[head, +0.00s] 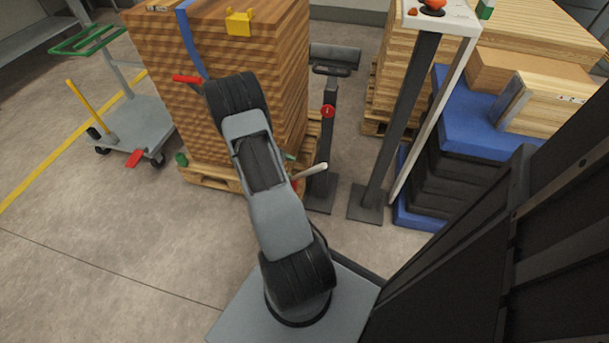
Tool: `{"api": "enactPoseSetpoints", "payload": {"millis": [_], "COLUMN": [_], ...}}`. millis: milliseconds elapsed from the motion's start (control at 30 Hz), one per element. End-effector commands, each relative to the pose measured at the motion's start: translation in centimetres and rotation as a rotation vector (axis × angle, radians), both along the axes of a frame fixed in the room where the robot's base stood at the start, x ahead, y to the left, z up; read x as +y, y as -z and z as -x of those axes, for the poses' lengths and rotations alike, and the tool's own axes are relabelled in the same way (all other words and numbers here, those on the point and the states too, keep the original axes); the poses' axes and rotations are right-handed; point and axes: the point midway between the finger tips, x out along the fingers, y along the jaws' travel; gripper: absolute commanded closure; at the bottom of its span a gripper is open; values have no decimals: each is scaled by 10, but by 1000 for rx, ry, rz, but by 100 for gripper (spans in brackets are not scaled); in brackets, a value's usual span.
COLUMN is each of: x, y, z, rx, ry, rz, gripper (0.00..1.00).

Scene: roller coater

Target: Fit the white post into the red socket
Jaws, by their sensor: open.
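A short off-white rod (314,169) sticks out to the right from behind my arm, in the middle of the head view. A small red part (294,185) shows at its lower left end, mostly hidden by my arm. I cannot tell whether these are the white post and the red socket, or whether they touch. A red bar (187,79) also sticks out to the left near my arm's elbow. My gripper is not visible; my arm's own links hide the space behind them.
A strapped wood stack (160,95) on a pallet stands behind my arm. A dark stand (330,145) and a control console (455,17) are to its right. A grey trolley (130,120) stands left. Blue pallets (460,110) stand right. The left floor is clear.

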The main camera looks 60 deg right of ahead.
Motion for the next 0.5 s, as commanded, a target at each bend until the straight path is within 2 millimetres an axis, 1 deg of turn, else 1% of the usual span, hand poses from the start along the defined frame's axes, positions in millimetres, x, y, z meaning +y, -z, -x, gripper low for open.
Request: {"api": "enactPoseSetpoints", "payload": {"millis": [33, 133, 233, 500], "x": [-5, -12, -17, -23], "y": [9, 17, 21, 28], "z": [5, 12, 17, 22], "rx": [0, -1, -1, -2], "ry": [3, 1, -1, -2], "rz": [-1, -1, 0, 0], "gripper": [47, 47, 47, 47]}}
